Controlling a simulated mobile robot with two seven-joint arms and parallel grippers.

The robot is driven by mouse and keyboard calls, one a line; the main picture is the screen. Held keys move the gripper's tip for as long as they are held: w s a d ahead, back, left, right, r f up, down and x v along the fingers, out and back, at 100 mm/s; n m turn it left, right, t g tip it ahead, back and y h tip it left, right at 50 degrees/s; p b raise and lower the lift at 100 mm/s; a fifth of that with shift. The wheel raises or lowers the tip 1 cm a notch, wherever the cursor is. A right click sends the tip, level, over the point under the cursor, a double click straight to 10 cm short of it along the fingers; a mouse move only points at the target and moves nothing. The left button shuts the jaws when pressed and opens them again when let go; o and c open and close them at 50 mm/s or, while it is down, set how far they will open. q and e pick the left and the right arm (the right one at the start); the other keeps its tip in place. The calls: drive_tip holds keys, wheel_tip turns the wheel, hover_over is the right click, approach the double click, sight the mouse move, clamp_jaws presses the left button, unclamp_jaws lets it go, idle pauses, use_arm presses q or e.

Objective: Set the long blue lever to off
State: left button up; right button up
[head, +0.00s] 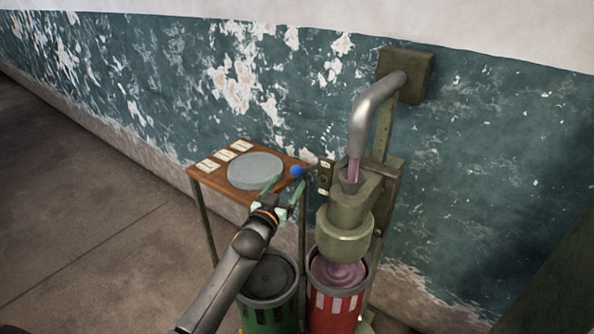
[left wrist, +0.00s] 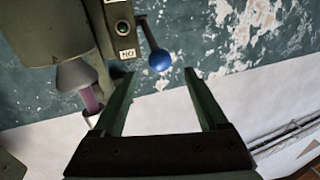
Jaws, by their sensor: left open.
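The lever (left wrist: 147,32) is a thin dark rod with a blue ball knob (left wrist: 159,60), tilted toward the side of the label reading ON upside down (left wrist: 127,54). The ball also shows in the head view (head: 296,171), left of the small control panel (head: 325,177) on the green machine. My left gripper (head: 288,183) is open and empty, with its fingertips just short of the ball. In the left wrist view the ball sits beyond and between the two fingertips (left wrist: 157,77), not touching them. My right gripper is not in view.
A wooden table (head: 213,179) with a grey disc (head: 255,170) and several cards stands left of the machine (head: 345,230). A green bin (head: 283,318) and a red striped bin (head: 333,312) stand below. A bent pipe (head: 370,110) runs from the wall.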

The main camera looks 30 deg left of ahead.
sight(294, 174)
use_arm(q)
drive_tip(key=w, duration=0.5)
drive_tip(key=w+a, duration=0.1)
drive_tip(key=w, duration=0.1)
drive_tip(key=shift+w+b, duration=0.2)
drive_tip(key=shift+b, duration=0.1)
drive_tip(key=shift+c, duration=0.3)
clamp_jaws()
idle(0.9)
